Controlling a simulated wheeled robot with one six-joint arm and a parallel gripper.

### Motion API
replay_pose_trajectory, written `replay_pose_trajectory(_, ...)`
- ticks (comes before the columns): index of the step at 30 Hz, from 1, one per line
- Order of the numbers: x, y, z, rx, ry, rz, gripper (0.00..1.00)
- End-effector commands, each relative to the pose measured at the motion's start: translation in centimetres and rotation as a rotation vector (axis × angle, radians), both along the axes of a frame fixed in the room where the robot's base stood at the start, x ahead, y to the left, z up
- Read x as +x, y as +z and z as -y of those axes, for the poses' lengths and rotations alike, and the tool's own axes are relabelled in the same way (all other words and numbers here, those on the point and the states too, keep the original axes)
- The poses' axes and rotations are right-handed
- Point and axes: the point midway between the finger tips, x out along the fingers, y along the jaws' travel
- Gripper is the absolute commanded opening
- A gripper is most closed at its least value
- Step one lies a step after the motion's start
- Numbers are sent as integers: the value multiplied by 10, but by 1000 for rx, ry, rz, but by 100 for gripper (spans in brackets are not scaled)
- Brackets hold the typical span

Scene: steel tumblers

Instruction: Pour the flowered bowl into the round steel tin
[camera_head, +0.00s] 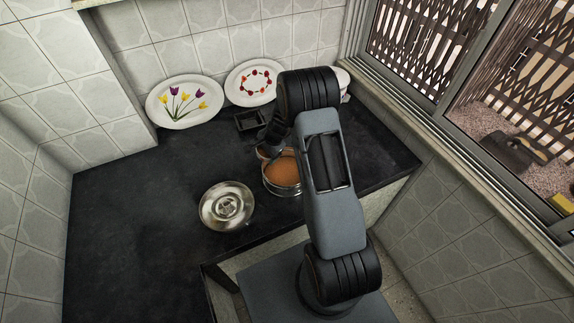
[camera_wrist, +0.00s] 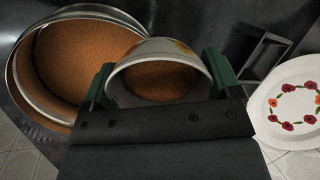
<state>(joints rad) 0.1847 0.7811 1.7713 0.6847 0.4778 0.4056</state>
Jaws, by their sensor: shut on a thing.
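The round steel tin (camera_head: 283,186) stands open on the dark counter, with orange-brown grainy stuff inside. It also shows at the left of the wrist view (camera_wrist: 17,75). The flowered bowl (camera_wrist: 190,48) is white with a floral pattern and holds the same orange-brown stuff. My gripper (camera_wrist: 160,88) is shut on the bowl, a green finger on each side. In the wrist view the bowl's rim overlaps the tin's right edge; I cannot tell if they touch. In the head view my arm hides most of the bowl (camera_head: 262,153).
A steel lid (camera_head: 227,206) lies on the counter left of the tin. A plate with tulips (camera_head: 184,102) and a plate with a red flower ring (camera_head: 250,83) lean on the back wall. A small black tray (camera_head: 250,121) sits before them. The left counter is clear.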

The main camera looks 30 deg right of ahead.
Motion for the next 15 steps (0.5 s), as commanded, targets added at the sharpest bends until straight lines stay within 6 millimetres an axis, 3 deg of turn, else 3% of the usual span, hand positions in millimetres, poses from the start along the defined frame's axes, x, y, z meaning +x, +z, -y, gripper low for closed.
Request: replay_pose_trajectory(15,-5,-4,7,50,-4,55,59)
